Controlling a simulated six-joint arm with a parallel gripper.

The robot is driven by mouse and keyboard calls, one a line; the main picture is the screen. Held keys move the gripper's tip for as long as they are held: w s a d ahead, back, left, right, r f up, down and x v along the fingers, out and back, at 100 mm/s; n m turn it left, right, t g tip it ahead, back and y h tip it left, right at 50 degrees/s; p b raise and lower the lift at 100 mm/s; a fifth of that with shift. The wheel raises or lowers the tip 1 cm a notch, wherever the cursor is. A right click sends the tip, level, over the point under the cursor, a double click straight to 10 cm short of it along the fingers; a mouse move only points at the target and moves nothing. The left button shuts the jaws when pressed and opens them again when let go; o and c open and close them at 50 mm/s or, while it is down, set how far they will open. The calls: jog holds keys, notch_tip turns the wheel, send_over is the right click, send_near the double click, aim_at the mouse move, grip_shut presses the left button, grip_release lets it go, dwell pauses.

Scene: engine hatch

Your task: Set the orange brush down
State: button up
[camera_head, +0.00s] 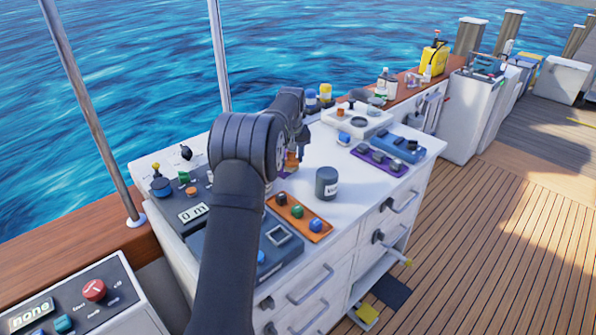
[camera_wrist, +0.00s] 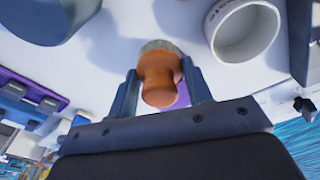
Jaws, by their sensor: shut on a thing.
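The orange brush (camera_wrist: 160,75) is between the two fingers of my gripper (camera_wrist: 162,92) in the wrist view. Its rounded orange handle points toward the camera and its pale bristle end faces the white counter top. In the head view a little of the orange brush (camera_head: 292,160) shows below my gripper (camera_head: 298,155), above the white counter (camera_head: 345,205). My gripper is shut on the brush. I cannot tell whether the bristles touch the counter. My arm hides part of the counter behind it.
A dark grey jar (camera_head: 326,183) stands close by; it also shows in the wrist view (camera_wrist: 45,18). A white cup (camera_wrist: 243,30) stands on the other side of the brush. An orange button panel (camera_head: 275,207) and a purple tray (camera_head: 370,156) lie nearby. Bare counter lies right of the jar.

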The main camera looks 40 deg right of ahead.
aim_at(292, 154)
jog(key=shift+f, duration=2.9)
jog(key=shift+f, duration=0.15)
jog(key=o, duration=1)
jog(key=r, duration=0.7)
jog(key=s+r, duration=0.1)
jog(key=r, duration=0.3)
jog(key=shift+a, duration=0.4)
jog(key=shift+r, duration=0.4)
jog(key=shift+c, duration=0.6)
jog(key=shift+s+r, duration=0.1)
jog(key=shift+r, duration=0.15)
jog(key=c, duration=0.6)
